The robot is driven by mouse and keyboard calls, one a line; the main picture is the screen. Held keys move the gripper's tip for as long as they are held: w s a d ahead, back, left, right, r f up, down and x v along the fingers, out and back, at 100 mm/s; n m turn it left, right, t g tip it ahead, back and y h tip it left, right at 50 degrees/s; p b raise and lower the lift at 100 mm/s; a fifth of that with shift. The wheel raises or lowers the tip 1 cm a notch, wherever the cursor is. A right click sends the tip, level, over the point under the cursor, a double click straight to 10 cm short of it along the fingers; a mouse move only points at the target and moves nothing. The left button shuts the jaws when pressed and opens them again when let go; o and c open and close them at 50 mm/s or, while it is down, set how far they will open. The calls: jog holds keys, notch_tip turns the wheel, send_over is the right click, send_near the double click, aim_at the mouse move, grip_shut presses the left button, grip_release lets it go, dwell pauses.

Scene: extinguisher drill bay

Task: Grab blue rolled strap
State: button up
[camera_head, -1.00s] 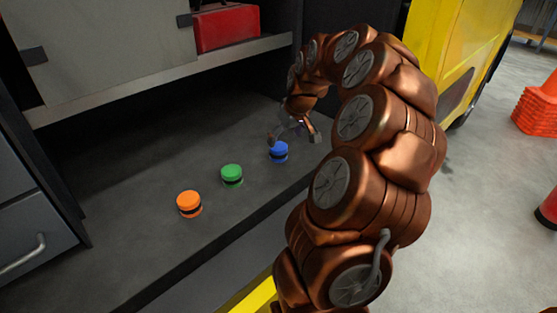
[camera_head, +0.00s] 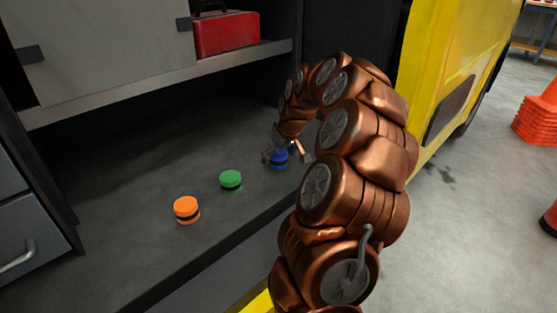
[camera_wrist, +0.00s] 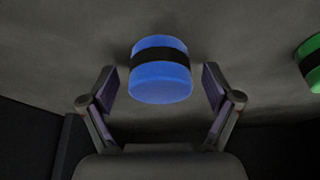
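The blue rolled strap (camera_head: 279,158) has a black band around its middle and stands on the dark grey shelf (camera_head: 150,240). In the wrist view the blue strap (camera_wrist: 160,72) is at the upper centre, just ahead of and between the two finger pads. My gripper (camera_wrist: 160,90) is open, with a gap between each pad and the strap. In the head view my gripper (camera_head: 283,158) is at the strap, one finger on its left side; my arm partly hides the right side.
A green rolled strap (camera_head: 231,181) and an orange one (camera_head: 187,210) stand in a row to the left on the same shelf. A red box (camera_head: 226,33) sits on the upper shelf (camera_head: 150,84) above. A yellow vehicle (camera_head: 460,60) is at right. The shelf's front left is clear.

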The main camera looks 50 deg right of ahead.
jog(key=c, duration=1.4)
jog(key=shift+r, duration=0.15)
